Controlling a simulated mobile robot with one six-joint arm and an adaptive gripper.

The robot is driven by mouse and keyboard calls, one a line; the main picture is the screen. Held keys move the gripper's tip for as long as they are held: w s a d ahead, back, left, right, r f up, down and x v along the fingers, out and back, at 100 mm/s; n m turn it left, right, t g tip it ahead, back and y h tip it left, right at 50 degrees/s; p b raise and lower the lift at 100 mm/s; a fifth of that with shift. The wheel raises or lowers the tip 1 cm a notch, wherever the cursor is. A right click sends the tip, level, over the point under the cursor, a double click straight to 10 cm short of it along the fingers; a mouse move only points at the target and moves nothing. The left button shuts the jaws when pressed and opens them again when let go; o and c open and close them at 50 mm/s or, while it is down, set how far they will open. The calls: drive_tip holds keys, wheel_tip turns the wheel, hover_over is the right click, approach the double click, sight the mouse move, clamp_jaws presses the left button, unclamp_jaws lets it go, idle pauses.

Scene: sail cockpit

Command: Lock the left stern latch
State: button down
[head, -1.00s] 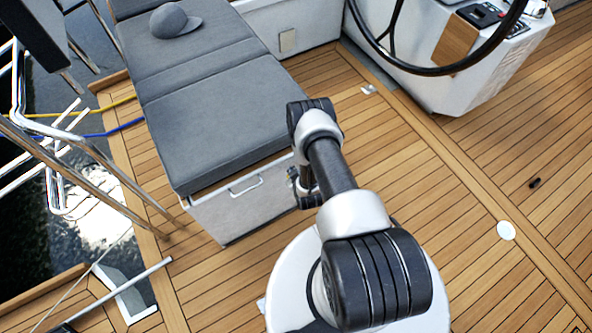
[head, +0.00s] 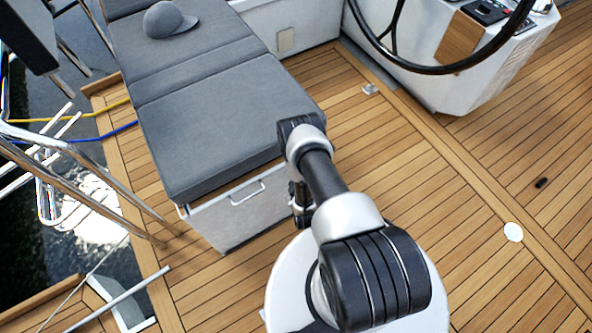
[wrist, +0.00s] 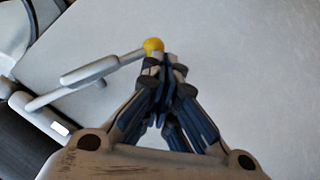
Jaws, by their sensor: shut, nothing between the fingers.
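The latch lever (wrist: 90,72) shows in the wrist view as a pale metal arm with a yellow ball knob (wrist: 153,45) at its end. It is hinged on a bracket at the left and points right along a pale, flat surface. My gripper (wrist: 166,62) is shut and empty. Its fingertips are right at the yellow knob, just below it in the picture; I cannot tell whether they touch. In the head view my arm hides most of my gripper and the latch, at the right end of the cushioned bench's white front (head: 228,219).
The grey-cushioned bench (head: 215,120) carries a grey cap (head: 166,20). Metal rails (head: 90,190) stand at the left. A steering wheel and white console (head: 480,70) are at the upper right. The teak deck to the right is mostly clear.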

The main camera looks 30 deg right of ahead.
drive_tip(key=shift+d+f+b, duration=0.35)
drive_tip(key=shift+f, duration=0.2)
drive_tip(key=shift+d+f+b, duration=0.35)
drive_tip(key=shift+f, duration=0.2)
drive_tip(key=shift+d, duration=0.1)
